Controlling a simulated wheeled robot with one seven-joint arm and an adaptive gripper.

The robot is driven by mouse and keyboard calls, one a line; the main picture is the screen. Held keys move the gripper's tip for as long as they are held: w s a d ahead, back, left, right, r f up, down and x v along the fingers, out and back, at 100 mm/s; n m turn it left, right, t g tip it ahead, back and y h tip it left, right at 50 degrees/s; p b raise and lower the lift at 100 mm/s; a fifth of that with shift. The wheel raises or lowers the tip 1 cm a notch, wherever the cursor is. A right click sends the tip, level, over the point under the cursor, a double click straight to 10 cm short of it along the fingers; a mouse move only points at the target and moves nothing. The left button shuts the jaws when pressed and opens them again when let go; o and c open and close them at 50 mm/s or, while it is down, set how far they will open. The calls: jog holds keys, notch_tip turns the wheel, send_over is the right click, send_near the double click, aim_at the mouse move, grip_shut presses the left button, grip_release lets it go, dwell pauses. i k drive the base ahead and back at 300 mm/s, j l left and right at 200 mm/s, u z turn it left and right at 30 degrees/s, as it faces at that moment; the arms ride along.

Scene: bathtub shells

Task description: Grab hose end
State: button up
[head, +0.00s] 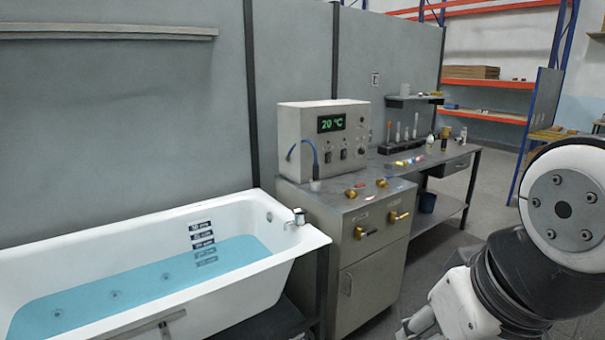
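A thin blue hose (313,153) arches from the left part of the grey control box (290,122). One end hangs down in front of the box, at or in a small white piece (315,185) on the cabinet top. I cannot tell whether the end is inside that piece or just behind it. The other end meets the box near its left edge. My arm shows at the lower right, well apart from the hose.
A white bathtub (311,236) with blue water stands at the left, with a small tap (299,216) on its rim. Brass fittings (351,193) lie on the cabinet top (330,205). A bench (455,152) with bottles and tubes extends behind. Open floor lies at the right.

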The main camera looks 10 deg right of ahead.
aim_at(315, 168)
jog(key=i+l+u, duration=0.15)
jog(key=i+l, duration=0.15)
jog(key=i+l+u, duration=0.1)
jog(key=i+l, duration=0.3)
jog(key=i, duration=0.15)
jog(key=i+l+u, duration=0.15)
jog(key=i+l, duration=0.2)
jog(key=i+l+u, duration=0.1)
jog(key=i+l, duration=0.3)
jog(key=i+l+u, duration=0.15)
jog(key=i+l, duration=0.2)
jog(key=l, duration=0.2)
jog(key=i+l+u, duration=0.1)
jog(key=i+l, duration=0.2)
jog(key=l, duration=0.2)
jog(key=i+l+u, duration=0.15)
jog(key=i+l, duration=0.15)
jog(key=l, duration=0.2)
